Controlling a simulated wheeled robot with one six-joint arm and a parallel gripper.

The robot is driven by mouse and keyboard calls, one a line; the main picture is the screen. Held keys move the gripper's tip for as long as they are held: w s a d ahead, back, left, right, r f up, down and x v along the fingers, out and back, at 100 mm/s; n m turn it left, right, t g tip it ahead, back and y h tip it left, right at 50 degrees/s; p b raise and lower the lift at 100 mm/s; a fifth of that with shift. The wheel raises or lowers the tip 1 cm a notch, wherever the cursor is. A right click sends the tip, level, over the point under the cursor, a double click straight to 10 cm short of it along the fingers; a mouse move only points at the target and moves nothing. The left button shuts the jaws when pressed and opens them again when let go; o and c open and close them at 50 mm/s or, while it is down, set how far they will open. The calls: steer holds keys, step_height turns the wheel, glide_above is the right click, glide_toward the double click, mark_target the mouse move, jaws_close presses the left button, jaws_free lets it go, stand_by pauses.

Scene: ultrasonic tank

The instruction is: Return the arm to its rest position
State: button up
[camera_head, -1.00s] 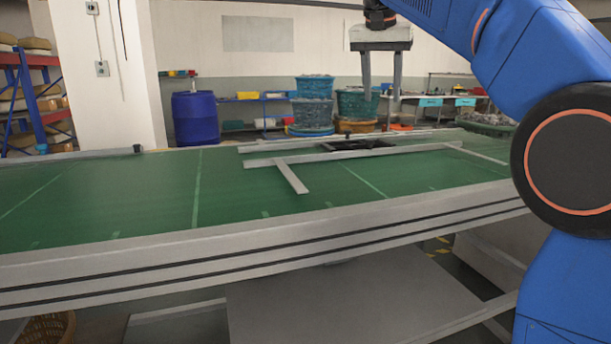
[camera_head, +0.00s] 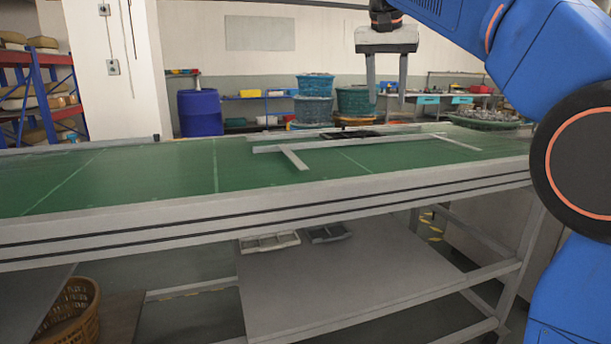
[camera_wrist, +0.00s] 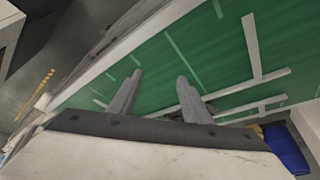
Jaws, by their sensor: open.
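My gripper (camera_head: 387,92) hangs at the upper right of the head view, fingers pointing down. Its two fingers are apart with nothing between them. It is above the level of the green-topped table (camera_head: 120,181) and apart from it. My blue arm comes in from the right edge of the head view. In the wrist view my gripper (camera_wrist: 160,90) shows two spread grey fingers, with the green surface (camera_wrist: 225,60) beyond them.
Grey metal strips (camera_head: 295,158) lie on the table, and a dark flat piece (camera_head: 350,134) lies near its far edge. A lower shelf (camera_head: 350,275) holds two trays. A wicker basket (camera_head: 72,312) stands at lower left. A blue barrel (camera_head: 200,113) and stacked baskets (camera_head: 314,98) stand behind.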

steer(key=s+d+f+n+y, duration=0.1)
steer(key=s+d+f, duration=0.4)
steer(key=s+f, duration=1.3)
steer(key=s+d+f+n+y, duration=0.1)
steer(key=s+d+f+n, duration=0.3)
steer(key=s+f, duration=1.4)
step_height(320, 180, down, 6)
steer(key=shift+d+r+t, duration=0.1)
steer(key=shift+d+t, duration=0.3)
steer(key=shift+c, duration=0.6)
